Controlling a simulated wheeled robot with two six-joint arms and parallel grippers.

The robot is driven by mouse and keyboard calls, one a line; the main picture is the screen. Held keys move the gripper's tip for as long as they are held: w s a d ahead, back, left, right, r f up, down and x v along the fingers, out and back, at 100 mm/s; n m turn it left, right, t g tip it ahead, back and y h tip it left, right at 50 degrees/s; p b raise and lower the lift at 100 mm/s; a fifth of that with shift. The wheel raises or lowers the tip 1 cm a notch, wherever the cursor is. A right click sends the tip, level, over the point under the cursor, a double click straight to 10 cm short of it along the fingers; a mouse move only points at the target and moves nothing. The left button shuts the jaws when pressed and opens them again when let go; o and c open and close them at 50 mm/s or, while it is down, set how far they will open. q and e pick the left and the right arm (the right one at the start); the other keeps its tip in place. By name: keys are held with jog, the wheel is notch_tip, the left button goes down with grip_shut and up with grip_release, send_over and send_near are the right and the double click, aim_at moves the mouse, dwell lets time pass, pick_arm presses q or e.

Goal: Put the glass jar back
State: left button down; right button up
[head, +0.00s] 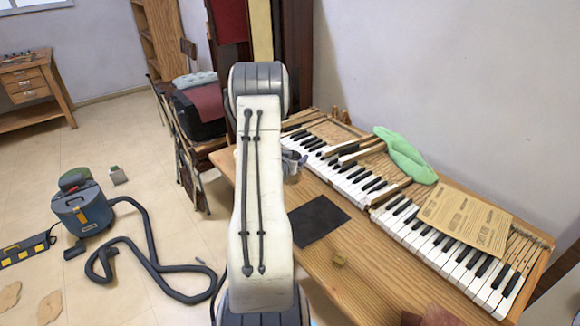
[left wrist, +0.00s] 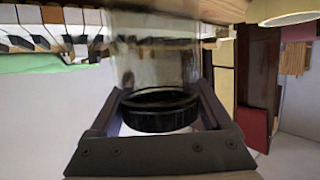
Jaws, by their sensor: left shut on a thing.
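The glass jar (left wrist: 155,68) shows close up in the left wrist view, with its clear wall and black ribbed lid (left wrist: 158,118). My left gripper (left wrist: 158,98) is shut on it, with one finger on each side near the lid. The wrist picture looks upside down, with the piano keys (left wrist: 50,38) along its top. My right gripper is in neither view.

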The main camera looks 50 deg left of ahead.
pick_arm(q)
jog(key=shift+s+a+f, duration=0.1)
jog(key=shift+a+f, duration=0.25)
jog(key=shift+a, duration=0.35)
notch_tip(320, 180, down, 4)
jog(key=shift+r+p, duration=0.1)
jog(key=shift+p, duration=0.25)
jog(key=shift+f, duration=0.25)
grip_release()
jog(key=shift+r, duration=0.15)
jog(key=shift+s+d, duration=0.1)
jog(key=shift+s, duration=0.2)
jog(key=b+v, duration=0.1)
jog(key=v, duration=1)
jog(key=shift+s, duration=0.15)
jog(key=shift+d+r, duration=0.1)
jog(key=shift+d, duration=0.05)
